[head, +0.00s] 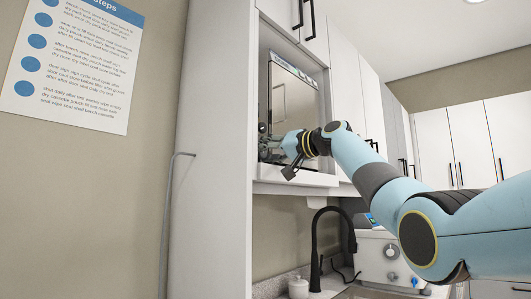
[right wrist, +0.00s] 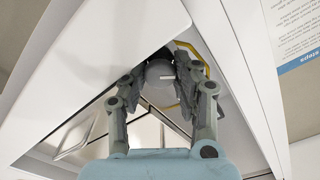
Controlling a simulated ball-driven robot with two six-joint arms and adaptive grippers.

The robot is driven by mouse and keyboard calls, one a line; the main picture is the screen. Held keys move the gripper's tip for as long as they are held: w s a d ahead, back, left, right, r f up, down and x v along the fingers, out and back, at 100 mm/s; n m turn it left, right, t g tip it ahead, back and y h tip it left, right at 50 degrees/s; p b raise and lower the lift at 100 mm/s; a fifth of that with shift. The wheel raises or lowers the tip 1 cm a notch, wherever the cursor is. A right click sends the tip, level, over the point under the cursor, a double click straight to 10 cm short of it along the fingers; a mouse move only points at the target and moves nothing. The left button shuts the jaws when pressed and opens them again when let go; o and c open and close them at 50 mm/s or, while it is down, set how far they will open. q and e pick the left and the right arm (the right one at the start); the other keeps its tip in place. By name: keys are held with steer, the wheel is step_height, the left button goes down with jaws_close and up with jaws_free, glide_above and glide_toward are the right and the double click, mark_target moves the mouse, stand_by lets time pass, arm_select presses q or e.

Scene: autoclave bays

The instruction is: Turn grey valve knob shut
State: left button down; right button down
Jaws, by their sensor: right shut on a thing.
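The grey valve knob (right wrist: 160,71) shows in the right wrist view as a round grey piece with a pale line across its face. My right gripper (right wrist: 159,84) has a finger on each side of the knob and is shut on it. In the head view my right gripper (head: 272,149) is at the lower left of the autoclave front (head: 296,104), inside an upper cabinet bay. There the gripper hides the knob. My left gripper is in neither view.
The white side panel (head: 215,150) of the cabinet stands close left of the gripper, with a shelf edge (head: 296,175) below it. A black faucet (head: 316,245), a white jar (head: 298,288) and a white unit with knobs (head: 375,262) are lower down. A poster (head: 75,62) hangs at left.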

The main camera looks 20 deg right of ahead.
steer(key=c, duration=1)
jaws_free()
steer(key=shift+d, duration=0.1)
steer(key=v, duration=1.2)
